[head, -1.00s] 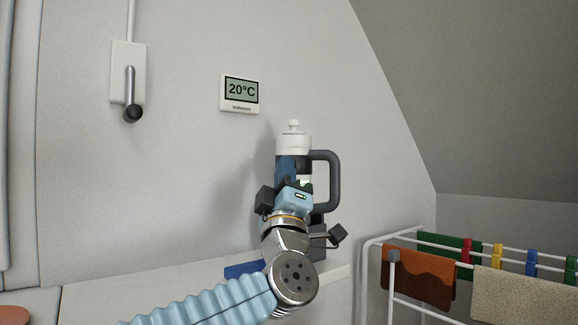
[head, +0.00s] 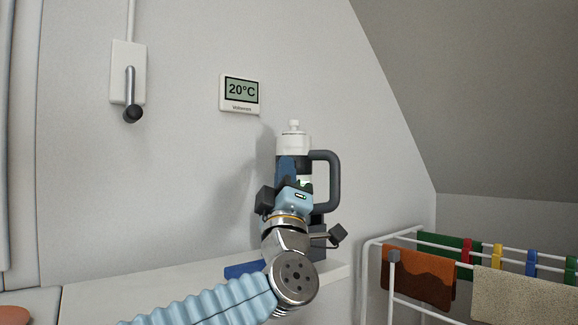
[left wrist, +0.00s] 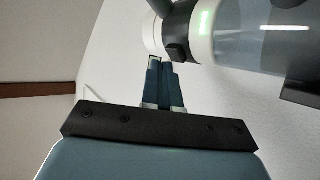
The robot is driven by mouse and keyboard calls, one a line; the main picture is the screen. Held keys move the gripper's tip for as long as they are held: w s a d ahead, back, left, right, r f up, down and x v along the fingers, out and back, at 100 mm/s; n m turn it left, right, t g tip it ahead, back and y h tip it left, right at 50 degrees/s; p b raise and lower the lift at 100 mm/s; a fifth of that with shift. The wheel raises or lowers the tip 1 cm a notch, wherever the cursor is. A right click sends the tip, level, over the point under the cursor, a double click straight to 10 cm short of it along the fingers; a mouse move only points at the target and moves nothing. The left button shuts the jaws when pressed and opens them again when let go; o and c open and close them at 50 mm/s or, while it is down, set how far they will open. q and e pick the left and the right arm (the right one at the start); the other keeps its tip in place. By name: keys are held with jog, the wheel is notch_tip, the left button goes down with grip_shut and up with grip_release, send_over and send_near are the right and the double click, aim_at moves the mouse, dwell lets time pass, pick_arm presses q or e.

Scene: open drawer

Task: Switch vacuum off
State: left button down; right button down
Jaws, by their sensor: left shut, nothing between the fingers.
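The vacuum (head: 294,143) stands upright on a white ledge against the wall, with a white top, a dark band and a dark loop handle (head: 333,180). My left gripper (head: 286,161) is in front of it and hides much of its body. In the left wrist view the vacuum (left wrist: 262,42) crosses the top, with a clear cylinder, a lit green light (left wrist: 204,22) and a small dark block (left wrist: 176,51) on its dark band. My left fingers (left wrist: 158,65) are shut and empty, their tips close beside that block; I cannot tell whether they touch.
A blue object (head: 243,270) lies on the white ledge (head: 150,278). A drying rack with cloths (head: 420,275) stands at the lower right under the sloped ceiling. A thermostat (head: 240,93) and a lever switch (head: 129,90) are on the wall.

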pick_arm(q)
jog(key=shift+w+d, duration=0.1)
jog(key=shift+w, duration=0.35)
dwell(0.3)
jog(key=shift+s+b, duration=0.35)
jog(key=shift+s, duration=0.2)
jog(key=s+a+b, duration=0.1)
jog(key=s+b, duration=0.2)
jog(key=s, duration=0.2)
jog(key=shift+s+a+b, duration=0.3)
jog(key=shift+s, duration=0.1)
